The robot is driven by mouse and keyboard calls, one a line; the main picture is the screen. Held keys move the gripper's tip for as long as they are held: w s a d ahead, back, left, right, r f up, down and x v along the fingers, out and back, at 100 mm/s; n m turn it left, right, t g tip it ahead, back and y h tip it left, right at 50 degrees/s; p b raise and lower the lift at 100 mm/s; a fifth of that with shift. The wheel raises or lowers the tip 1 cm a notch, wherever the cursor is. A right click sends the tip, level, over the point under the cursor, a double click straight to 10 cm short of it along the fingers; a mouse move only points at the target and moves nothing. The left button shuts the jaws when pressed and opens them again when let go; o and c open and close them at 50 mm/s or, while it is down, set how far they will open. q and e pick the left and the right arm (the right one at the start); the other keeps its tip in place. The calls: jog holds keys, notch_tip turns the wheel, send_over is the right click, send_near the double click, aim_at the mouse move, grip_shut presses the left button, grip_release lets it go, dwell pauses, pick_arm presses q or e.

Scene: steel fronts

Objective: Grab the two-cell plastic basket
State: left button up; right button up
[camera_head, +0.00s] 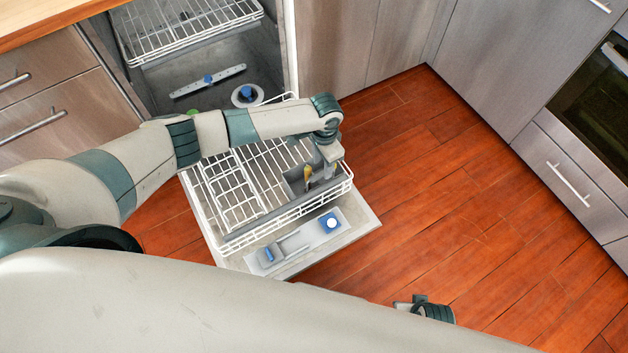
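The grey plastic basket (295,187) sits in the white wire lower rack (230,205) of the open dishwasher, at the rack's right side. Something yellowish (307,172) stands up in it. My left arm reaches across the rack, and my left gripper (326,174) points down at the basket's right part. Its fingertips are small and partly hidden, so I cannot tell whether they touch or grip the basket. Part of my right gripper (404,305) shows low in the view, over the floor and away from the rack; its fingers are unclear.
The dishwasher door (355,220) lies folded down under the pulled-out rack. The upper rack (185,30) is above, inside. Drawers (40,110) stand at the left, and cabinets with an oven (600,100) at the right. The wooden floor (450,180) right of the door is clear.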

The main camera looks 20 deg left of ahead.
aim_at(321, 173)
pick_arm(q)
jog(key=f, duration=0.4)
jog(key=shift+w+a, duration=0.1)
jog(key=shift+a, duration=0.15)
jog(key=shift+f, duration=0.5)
pick_arm(e)
jog(key=shift+s+r, duration=0.1)
jog(key=shift+r, duration=0.6)
jog(key=shift+s+f, duration=0.1)
pick_arm(q)
grip_shut()
pick_arm(e)
jog(key=shift+w, duration=0.55)
